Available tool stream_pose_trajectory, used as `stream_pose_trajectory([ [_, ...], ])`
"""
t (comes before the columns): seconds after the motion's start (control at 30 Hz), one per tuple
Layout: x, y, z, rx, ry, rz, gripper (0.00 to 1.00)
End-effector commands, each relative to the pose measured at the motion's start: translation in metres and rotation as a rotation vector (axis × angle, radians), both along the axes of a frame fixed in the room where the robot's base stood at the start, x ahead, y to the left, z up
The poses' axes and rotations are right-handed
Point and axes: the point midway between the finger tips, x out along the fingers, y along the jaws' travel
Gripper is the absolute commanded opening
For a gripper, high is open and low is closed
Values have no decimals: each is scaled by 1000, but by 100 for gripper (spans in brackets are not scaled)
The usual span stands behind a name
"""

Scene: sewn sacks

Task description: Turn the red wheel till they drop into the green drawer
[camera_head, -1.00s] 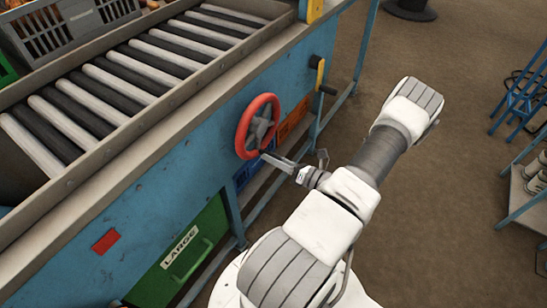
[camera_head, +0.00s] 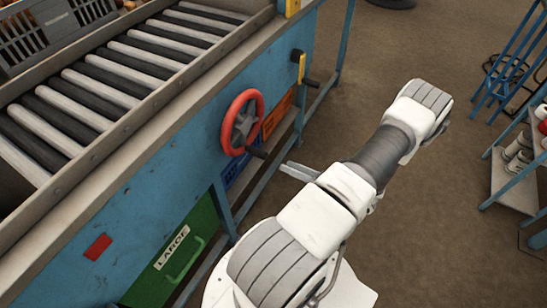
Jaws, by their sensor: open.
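The red wheel (camera_head: 242,122) with a grey hub is mounted on the blue side of the roller machine, in the upper middle of the head view. A dark handle (camera_head: 257,153) sticks out from its lower part. The green drawer (camera_head: 174,262), labelled LARGE, is low on the same side and looks shut, with a green pull on its front. My gripper (camera_head: 287,168) is open and empty, just right of the handle, with a small gap between them in the picture. My own arm hides part of its jaws. No items dropping into the drawer are visible.
The roller bed (camera_head: 110,75) runs along the machine's top, with a grey crate (camera_head: 45,35) at its far left. A yellow crank (camera_head: 300,67) and an orange panel (camera_head: 277,115) lie beyond the wheel. A blue rack (camera_head: 510,175) stands far right. The brown floor between is clear.

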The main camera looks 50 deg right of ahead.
Motion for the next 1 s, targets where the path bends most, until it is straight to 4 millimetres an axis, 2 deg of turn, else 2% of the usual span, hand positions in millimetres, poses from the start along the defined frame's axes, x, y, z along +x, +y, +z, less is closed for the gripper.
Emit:
stream_pose_trajectory([
  [0.1, -26, -4, 0, -1, 0, -2, 63],
  [0.33, -56, -8, 0, 0, 0, 0, 63],
  [0.5, -62, -9, 0, 1, 0, 0, 63],
  [1.0, -61, -9, 0, 0, 0, 0, 63],
])
